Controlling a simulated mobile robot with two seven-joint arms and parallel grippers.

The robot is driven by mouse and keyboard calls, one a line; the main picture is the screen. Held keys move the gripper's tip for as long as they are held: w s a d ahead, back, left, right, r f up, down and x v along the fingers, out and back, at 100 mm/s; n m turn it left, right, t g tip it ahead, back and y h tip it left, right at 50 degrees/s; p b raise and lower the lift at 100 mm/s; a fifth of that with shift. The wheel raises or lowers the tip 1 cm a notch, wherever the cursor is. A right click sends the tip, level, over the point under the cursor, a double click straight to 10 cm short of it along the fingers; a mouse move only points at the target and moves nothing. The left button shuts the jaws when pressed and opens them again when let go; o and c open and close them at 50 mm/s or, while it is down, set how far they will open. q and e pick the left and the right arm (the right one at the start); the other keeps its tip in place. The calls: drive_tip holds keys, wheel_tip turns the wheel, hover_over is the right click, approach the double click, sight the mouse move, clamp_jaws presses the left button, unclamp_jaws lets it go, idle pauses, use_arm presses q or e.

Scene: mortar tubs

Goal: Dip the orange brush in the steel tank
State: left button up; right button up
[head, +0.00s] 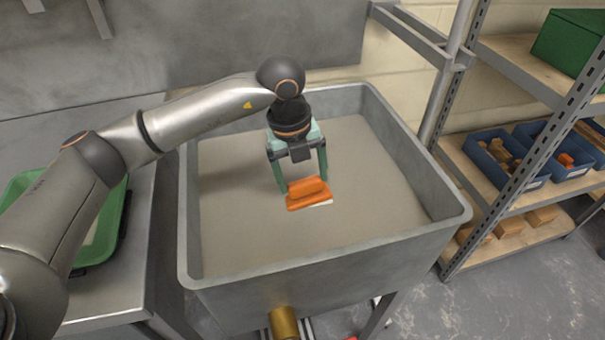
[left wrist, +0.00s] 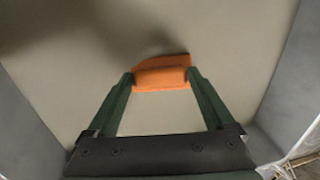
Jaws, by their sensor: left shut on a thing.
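The orange brush (head: 307,193) is held between the two green fingers of my left gripper (head: 304,186), over the steel tank (head: 330,268). A thin pale strip shows along the brush's lower edge. The tank is a deep grey tub filled with a flat grey-beige mass. In the left wrist view the brush (left wrist: 162,73) sits between the fingertips of my left gripper (left wrist: 162,78), with a dark shadow on the grey surface beyond it. I cannot tell whether the brush touches that surface. My right gripper is not in view.
A green tub (head: 108,226) stands on the metal bench at the left. A shelf rack at the right carries blue bins (head: 505,160), wooden blocks and a green box (head: 570,42). A brass outlet (head: 284,323) sticks out at the tank's front. The tank's walls surround my gripper.

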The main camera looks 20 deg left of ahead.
use_arm(q)
wheel_tip(320, 180, up, 2)
drive_tip(key=shift+p, duration=0.7)
drive_tip(key=shift+r+p, duration=0.45)
drive_tip(key=shift+r, duration=0.2)
wheel_tip(320, 180, up, 2)
drive_tip(key=shift+p, duration=0.75)
drive_tip(key=shift+r+p, duration=1.15)
drive_tip(key=shift+r, duration=0.55)
drive_tip(key=r+p, duration=0.1)
drive_tip(key=r, duration=0.1)
wheel_tip(320, 180, up, 6)
drive_tip(key=p, duration=0.5)
hover_over(306, 180)
drive_tip(key=shift+s+a+r, duration=0.15)
drive_tip(key=shift+s+a, duration=0.05)
drive_tip(key=shift+a, duration=0.05)
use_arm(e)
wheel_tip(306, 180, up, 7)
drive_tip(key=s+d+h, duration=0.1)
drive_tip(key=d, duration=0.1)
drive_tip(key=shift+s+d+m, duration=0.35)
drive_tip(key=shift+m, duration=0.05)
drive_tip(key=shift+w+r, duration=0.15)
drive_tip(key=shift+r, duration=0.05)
